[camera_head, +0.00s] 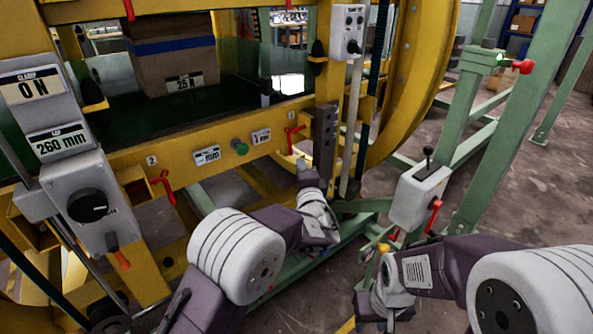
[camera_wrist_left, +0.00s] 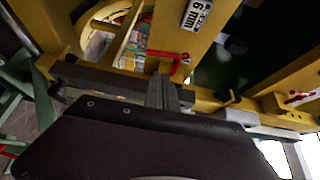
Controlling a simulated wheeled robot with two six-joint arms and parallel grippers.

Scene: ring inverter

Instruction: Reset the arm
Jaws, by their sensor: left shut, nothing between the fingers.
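My left gripper (camera_head: 308,176) is in front of the yellow frame, beside a grey vertical block (camera_head: 324,140). Its fingers are shut and empty; they also show in the left wrist view (camera_wrist_left: 162,92), below a red handle (camera_wrist_left: 180,66) on a yellow beam. My left arm (camera_head: 238,255) reaches in from the lower left and is bent at the wrist. My right arm (camera_head: 520,290) comes in from the right, its wrist (camera_head: 385,292) low near the centre; its fingers cannot be made out.
The yellow ring inverter (camera_head: 415,80) holds a cardboard box (camera_head: 168,60) on a dark platform. A panel (camera_head: 95,200) with a black knob is at left. A grey lever box (camera_head: 418,195) sits on green framing at right. Open floor (camera_head: 540,170) lies beyond.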

